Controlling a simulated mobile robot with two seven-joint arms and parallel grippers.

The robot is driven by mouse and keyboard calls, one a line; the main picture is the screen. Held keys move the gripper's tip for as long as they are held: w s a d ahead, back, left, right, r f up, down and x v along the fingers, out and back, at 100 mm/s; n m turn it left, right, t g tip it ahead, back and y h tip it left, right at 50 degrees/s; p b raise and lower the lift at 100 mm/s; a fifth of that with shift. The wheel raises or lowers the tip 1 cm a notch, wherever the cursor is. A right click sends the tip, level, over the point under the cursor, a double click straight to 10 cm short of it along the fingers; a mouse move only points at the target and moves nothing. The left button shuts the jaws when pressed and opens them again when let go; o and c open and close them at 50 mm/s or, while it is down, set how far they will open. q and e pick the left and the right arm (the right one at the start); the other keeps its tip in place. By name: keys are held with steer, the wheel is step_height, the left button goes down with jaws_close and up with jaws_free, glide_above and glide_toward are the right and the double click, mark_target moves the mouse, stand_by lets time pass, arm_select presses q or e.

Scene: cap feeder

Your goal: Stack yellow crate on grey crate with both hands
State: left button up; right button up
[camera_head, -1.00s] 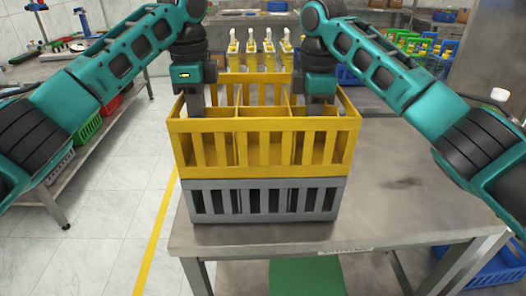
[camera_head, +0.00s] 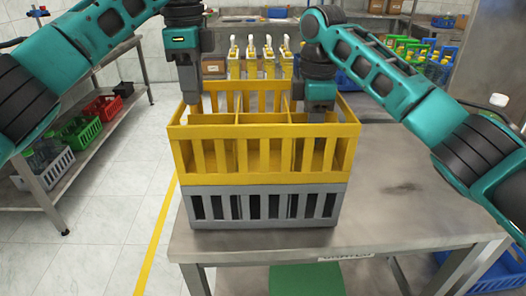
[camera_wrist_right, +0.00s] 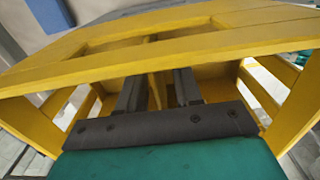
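The yellow crate (camera_head: 262,182) sits on top of the grey crate (camera_head: 262,222) on the metal table; their sides look roughly lined up. My left gripper (camera_head: 190,108) is above the yellow crate's left end, its tips near the rim; the spread of its fingers does not show. My right gripper (camera_head: 318,115) is low inside the right end of the yellow crate. In the right wrist view, the right fingers (camera_wrist_right: 158,90) stand apart beneath the yellow rim (camera_wrist_right: 170,50), with a gap between them; nothing is clearly pinched.
The metal table (camera_head: 400,205) is bare to the right of the crates. A shelf (camera_head: 75,165) with coloured bins is at the left. A blue crate (camera_head: 490,268) is low at the right.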

arm_select(q)
step_height(320, 180, up, 5)
steer(key=shift+r, duration=0.1)
arm_select(e)
step_height(320, 180, up, 12)
steer(key=shift+r, duration=0.1)
stand_by(0.4)
